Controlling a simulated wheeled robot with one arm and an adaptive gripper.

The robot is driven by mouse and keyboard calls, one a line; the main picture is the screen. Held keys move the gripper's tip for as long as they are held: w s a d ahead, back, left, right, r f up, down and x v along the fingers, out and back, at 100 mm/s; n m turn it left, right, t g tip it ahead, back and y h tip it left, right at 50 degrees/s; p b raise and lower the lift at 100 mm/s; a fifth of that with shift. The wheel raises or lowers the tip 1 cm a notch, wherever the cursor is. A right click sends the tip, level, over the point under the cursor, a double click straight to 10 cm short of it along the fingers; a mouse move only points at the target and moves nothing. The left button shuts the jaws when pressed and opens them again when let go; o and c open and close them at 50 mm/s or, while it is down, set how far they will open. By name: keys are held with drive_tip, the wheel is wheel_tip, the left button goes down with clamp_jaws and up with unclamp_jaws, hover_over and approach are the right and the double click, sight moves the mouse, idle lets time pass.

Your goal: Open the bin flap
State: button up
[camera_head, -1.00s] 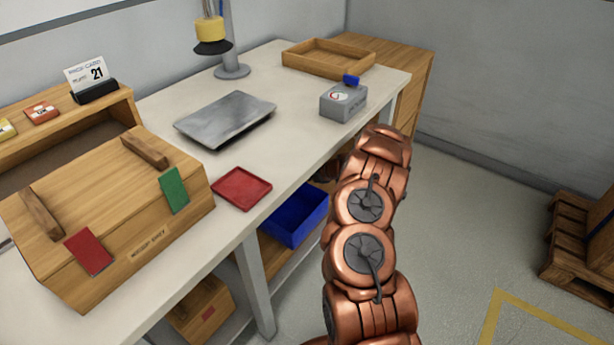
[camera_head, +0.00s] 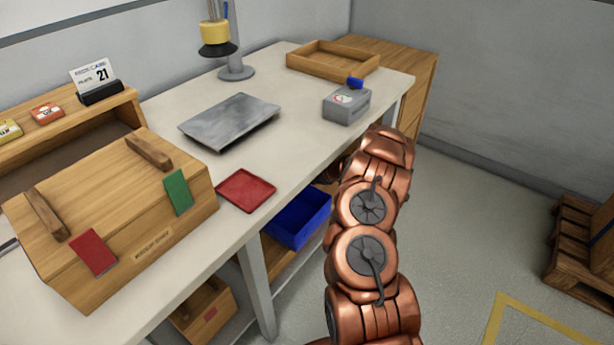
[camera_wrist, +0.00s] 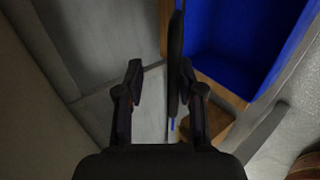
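The blue bin (camera_head: 298,219) sits on the shelf under the workbench, left of my arm in the head view. In the wrist view the blue bin (camera_wrist: 235,45) fills the upper right, with its inside in shadow. I cannot make out a separate flap in the head view. My gripper (camera_wrist: 160,72) is open, with its two dark fingers apart. A thin dark upright strip (camera_wrist: 176,60) with a blue lower tip shows close beside the right finger; I cannot tell what it is or whether they touch. In the head view my gripper is hidden behind my copper arm.
The workbench (camera_head: 224,222) holds a wooden box (camera_head: 120,200), a red tray (camera_head: 245,190), a grey plate (camera_head: 229,121), a grey device (camera_head: 346,105) and a wooden tray (camera_head: 333,60). A bench leg (camera_head: 257,290) stands near the bin.

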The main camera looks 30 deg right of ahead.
drive_tip(key=shift+r, duration=0.1)
drive_tip(key=v, duration=1.2)
idle(0.8)
